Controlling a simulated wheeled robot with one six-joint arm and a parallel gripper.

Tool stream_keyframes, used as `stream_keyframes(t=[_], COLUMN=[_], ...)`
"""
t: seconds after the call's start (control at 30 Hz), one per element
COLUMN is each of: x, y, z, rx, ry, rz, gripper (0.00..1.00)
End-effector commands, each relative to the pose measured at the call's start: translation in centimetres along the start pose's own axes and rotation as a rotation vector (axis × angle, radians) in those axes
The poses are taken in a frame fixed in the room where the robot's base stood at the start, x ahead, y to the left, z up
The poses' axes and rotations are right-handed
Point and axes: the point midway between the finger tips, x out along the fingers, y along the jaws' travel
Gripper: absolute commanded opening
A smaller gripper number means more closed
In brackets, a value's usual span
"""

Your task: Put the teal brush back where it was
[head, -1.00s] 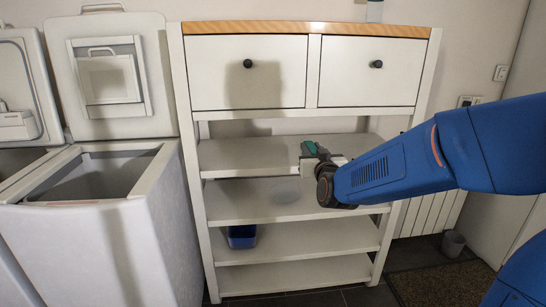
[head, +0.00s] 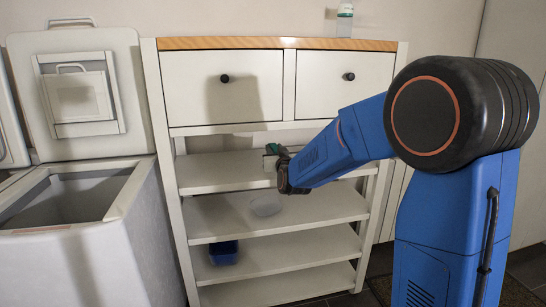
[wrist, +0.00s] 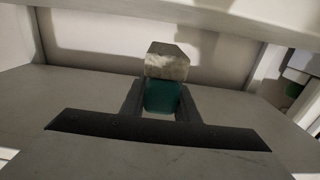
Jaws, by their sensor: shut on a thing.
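The teal brush (wrist: 162,97) is between my two fingers in the wrist view, with its pale, cream block end (wrist: 167,62) pointing away from me. In the head view only a small teal part of the brush (head: 271,148) shows. My gripper (head: 276,156) is shut on the brush, at the upper open shelf (head: 215,172) of the white cabinet, under the drawers. The wrist view shows the shelf surface (wrist: 70,95) below and the back panel beyond. I cannot tell whether the brush touches the shelf.
A blue container (head: 223,252) stands on a lower shelf. A pale round item (head: 266,206) lies on the shelf below my gripper. A bottle (head: 345,20) stands on the cabinet top. An open toploader (head: 85,215) is at left. The upper shelf's left part is clear.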

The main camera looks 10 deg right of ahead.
Motion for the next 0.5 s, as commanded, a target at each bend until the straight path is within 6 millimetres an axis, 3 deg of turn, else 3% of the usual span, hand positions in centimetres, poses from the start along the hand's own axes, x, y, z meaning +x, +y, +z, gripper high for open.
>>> stream_keyframes(t=[0.37,0.5], x=[3.0,2.9], y=[0.0,0.0], z=[0.0,2.2], rx=[0.000,-0.001], ry=[0.000,-0.003], rz=[0.001,0.000], gripper=[0.02,0.02])
